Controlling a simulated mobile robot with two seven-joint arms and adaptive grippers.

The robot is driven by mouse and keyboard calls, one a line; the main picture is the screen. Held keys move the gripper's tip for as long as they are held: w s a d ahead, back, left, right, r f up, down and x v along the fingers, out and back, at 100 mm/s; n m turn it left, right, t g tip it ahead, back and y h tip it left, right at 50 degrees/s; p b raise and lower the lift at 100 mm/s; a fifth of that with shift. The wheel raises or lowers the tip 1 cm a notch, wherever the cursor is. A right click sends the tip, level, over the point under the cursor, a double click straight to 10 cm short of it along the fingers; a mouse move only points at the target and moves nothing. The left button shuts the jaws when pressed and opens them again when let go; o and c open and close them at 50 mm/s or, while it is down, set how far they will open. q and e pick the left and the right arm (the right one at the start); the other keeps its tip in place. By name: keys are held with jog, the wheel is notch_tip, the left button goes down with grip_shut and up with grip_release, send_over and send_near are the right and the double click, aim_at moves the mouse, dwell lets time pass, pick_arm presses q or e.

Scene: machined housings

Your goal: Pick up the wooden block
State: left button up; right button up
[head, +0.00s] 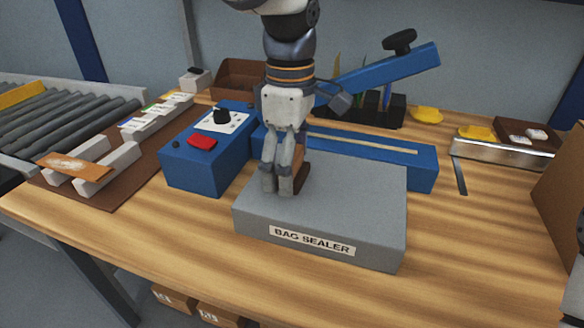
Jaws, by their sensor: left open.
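A brown wooden block (303,173) stands on the grey top of the bag sealer (350,190), partly hidden behind my left gripper. My left gripper (277,190) points down over the sealer's grey platform, with its fingers open in front of and beside the block's left side. I cannot tell whether the fingers touch the block or have it between them. My right gripper is not in view.
The sealer's blue control box (200,165) with a black knob and red switch is left of my gripper; its raised blue arm (385,72) is behind. A brown mat (112,190) with white racks lies left. Front table wood is clear.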

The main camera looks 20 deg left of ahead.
pick_arm(q)
jog(key=shift+f, duration=0.35)
jog(key=c, duration=1.3)
